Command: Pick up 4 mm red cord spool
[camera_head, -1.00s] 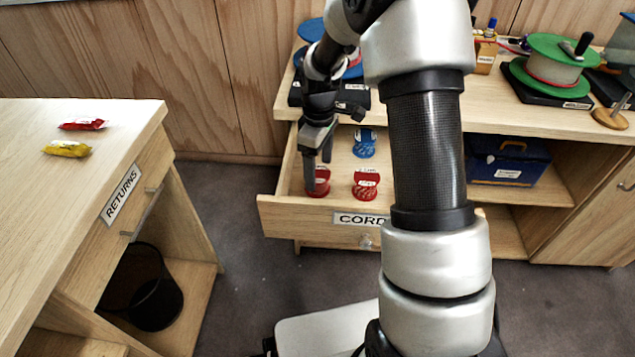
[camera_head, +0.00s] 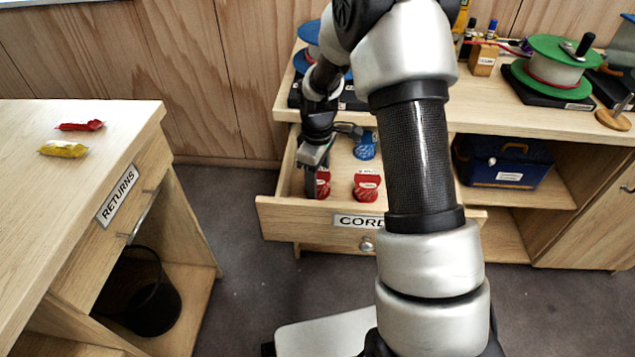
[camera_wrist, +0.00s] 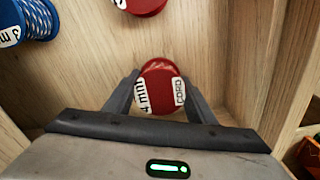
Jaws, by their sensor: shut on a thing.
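The 4 mm red cord spool (camera_wrist: 160,84) sits between my gripper's two fingers in the wrist view, its label reading "4 mm" and "CORD". My gripper (camera_wrist: 152,92) is shut on it, with a finger on each side. In the head view the same red spool (camera_head: 323,184) is at the left front of the open drawer (camera_head: 298,207), partly hidden by my gripper (camera_head: 313,184). I cannot tell whether the spool still touches the drawer floor.
A second red spool (camera_head: 366,187) stands to the right, with a blue spool (camera_head: 365,146) behind it. The drawer walls are close on the left and front. The counter (camera_head: 540,115) above holds a green reel (camera_head: 560,60). The returns desk (camera_head: 110,135) is at left.

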